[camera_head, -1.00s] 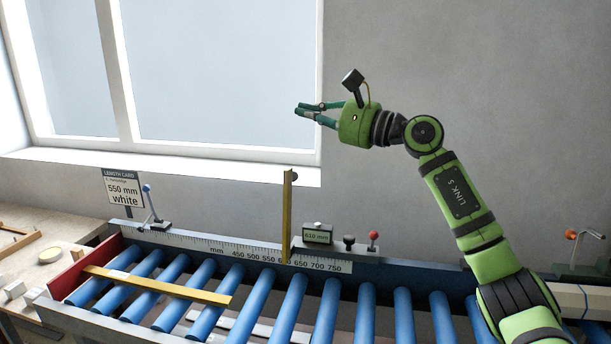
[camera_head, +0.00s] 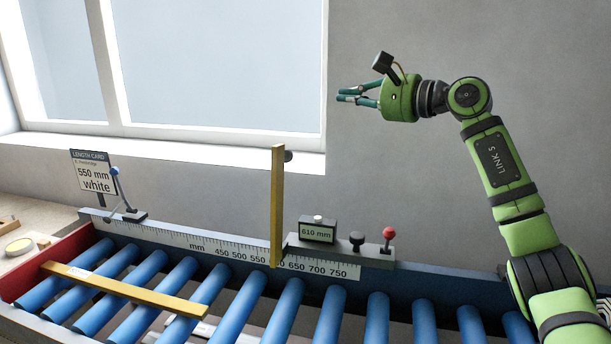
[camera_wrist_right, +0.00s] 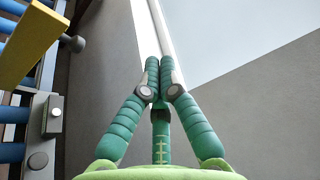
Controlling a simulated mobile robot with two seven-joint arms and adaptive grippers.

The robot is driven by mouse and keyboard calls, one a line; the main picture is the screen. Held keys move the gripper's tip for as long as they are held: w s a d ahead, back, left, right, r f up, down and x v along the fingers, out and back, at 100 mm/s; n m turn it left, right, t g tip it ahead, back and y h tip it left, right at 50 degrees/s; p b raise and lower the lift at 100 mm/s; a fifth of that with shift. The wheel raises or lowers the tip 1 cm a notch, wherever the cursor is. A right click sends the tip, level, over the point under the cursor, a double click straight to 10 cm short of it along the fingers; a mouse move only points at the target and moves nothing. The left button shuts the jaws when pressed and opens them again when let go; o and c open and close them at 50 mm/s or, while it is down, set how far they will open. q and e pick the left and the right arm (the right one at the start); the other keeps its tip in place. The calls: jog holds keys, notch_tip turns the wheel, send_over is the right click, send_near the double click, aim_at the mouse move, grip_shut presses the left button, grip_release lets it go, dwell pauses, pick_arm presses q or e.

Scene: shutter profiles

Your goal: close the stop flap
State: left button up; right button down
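The stop flap appears to be the yellow bar (camera_head: 277,205) standing upright at the ruler, beside the grey stop block (camera_head: 340,248) with its 610 mm display. In the right wrist view a yellow bar (camera_wrist_right: 28,42) shows at the upper left, apart from the fingers. My right gripper (camera_head: 345,95) is up in the air, right of and above the upright bar, in front of the wall. In the wrist view its teal fingertips (camera_wrist_right: 159,60) are together with nothing between them. My left gripper is not in view.
A yellow profile (camera_head: 125,290) lies across the blue rollers (camera_head: 285,312). The block carries a black knob (camera_head: 357,239) and a red-topped lever (camera_head: 389,234). A length card (camera_head: 94,172) reads 550 mm white. The air around my right gripper is free.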

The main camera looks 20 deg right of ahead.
pick_arm(q)
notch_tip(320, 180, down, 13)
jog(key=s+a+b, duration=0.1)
jog(key=b, duration=1)
pick_arm(e)
notch_tip(320, 180, down, 13)
pick_arm(q)
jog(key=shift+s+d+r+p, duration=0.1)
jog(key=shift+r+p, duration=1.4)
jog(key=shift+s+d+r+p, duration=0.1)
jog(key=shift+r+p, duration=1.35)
jog(key=shift+p, duration=0.05)
pick_arm(e)
jog(key=w+a, duration=0.4)
jog(key=a, duration=0.4)
jog(key=shift+w+a+r, duration=0.15)
jog(key=shift+w+r, duration=0.15)
jog(key=shift+w, duration=0.1)
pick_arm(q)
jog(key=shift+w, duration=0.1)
